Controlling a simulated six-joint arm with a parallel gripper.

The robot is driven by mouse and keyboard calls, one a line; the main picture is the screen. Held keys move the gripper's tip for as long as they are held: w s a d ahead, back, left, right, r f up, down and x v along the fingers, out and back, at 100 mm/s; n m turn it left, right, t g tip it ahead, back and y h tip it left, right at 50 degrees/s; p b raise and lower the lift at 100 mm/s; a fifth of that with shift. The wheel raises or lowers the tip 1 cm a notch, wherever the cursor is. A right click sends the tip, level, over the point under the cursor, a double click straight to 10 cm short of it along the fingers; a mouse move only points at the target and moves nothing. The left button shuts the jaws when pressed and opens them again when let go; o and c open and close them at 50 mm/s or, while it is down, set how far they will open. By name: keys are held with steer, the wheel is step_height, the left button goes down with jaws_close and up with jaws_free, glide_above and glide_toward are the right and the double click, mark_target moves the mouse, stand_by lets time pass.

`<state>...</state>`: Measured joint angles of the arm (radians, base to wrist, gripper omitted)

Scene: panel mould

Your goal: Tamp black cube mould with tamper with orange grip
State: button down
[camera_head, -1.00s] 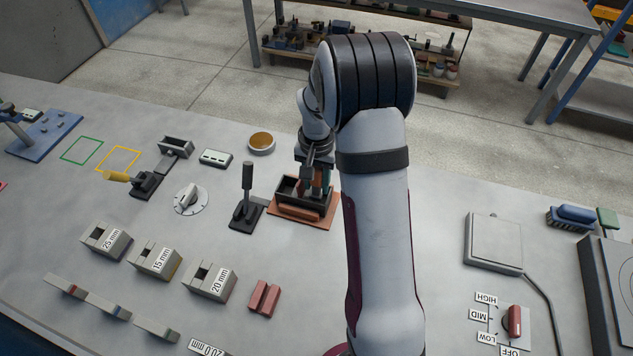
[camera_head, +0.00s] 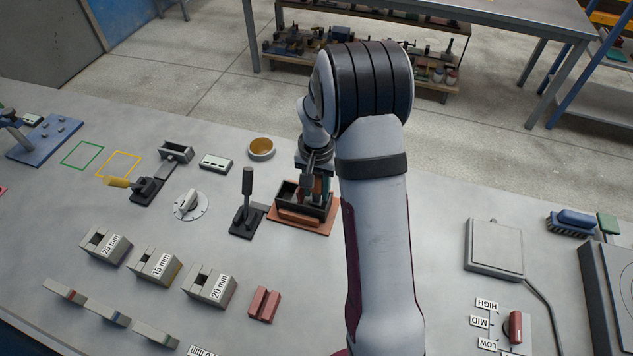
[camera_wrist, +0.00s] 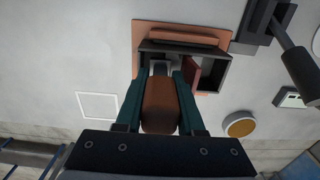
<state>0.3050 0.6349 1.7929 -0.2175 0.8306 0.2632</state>
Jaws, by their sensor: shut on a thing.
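The black cube mould (camera_head: 285,192) is an open box on an orange-brown board (camera_head: 322,228). The wrist view also shows the mould (camera_wrist: 222,76), with a red-brown divider (camera_wrist: 193,73) standing inside it. My gripper (camera_wrist: 160,92) is shut on the orange-brown grip (camera_wrist: 159,105) of the tamper. The tamper's grey lower part (camera_wrist: 160,68) reaches over or into the left part of the mould in the wrist view. Whether its foot touches the bottom is hidden by the grip and fingers. In the head view, my wrist and arm partly cover the tamper.
A black lever (camera_head: 247,195) stands just left of the mould. A round dish (camera_head: 261,148) lies behind it to the left. Gauge blocks (camera_head: 210,285) and a red block (camera_head: 264,304) lie in front. A square plate (camera_head: 494,248) is at the right.

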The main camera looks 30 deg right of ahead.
mark_target(317, 180)
steer(key=shift+f, duration=0.2)
steer(key=shift+r, duration=1.85)
step_height(317, 180, up, 7)
